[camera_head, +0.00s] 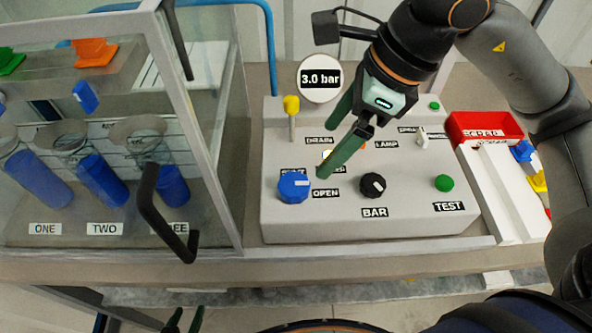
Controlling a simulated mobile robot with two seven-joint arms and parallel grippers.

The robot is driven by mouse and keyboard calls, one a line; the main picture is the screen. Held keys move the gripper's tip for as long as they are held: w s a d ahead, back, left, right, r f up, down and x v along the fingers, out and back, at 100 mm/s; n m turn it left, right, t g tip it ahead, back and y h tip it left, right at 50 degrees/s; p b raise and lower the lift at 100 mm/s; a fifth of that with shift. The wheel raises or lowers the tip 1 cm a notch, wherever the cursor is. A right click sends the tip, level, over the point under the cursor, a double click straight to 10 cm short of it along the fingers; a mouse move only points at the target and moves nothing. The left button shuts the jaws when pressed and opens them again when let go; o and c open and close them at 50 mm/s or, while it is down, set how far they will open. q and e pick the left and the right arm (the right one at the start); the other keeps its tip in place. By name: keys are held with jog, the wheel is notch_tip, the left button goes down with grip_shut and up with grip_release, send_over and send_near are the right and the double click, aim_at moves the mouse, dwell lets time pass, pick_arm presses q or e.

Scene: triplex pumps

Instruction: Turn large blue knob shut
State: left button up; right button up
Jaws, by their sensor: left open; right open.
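The large blue knob (293,188) sits at the front left of the grey pump panel (335,222). Its white mark is on its right side, towards the OPEN label (325,193). Another label behind the knob is partly hidden by it. My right gripper (327,150) is open, with green fingers pointing down over the panel. Its nearer fingertip is just right of and behind the knob; I cannot tell whether it touches the panel. The fingers are not around the knob. My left gripper (185,319) shows only its green fingertips at the bottom edge, apart and empty.
A black BAR knob (372,186) and a green TEST button (444,183) are right of the blue knob. A yellow knob (291,105) stands behind it. A glass cabinet with a black handle (160,215) is close on the left. A red tray (484,127) is at right. A round sign reads 3.0 bar.

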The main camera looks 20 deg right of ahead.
aim_at(297, 184)
jog(key=x, duration=1.1)
jog(key=shift+a+f, duration=0.2)
jog(key=c, duration=1.4)
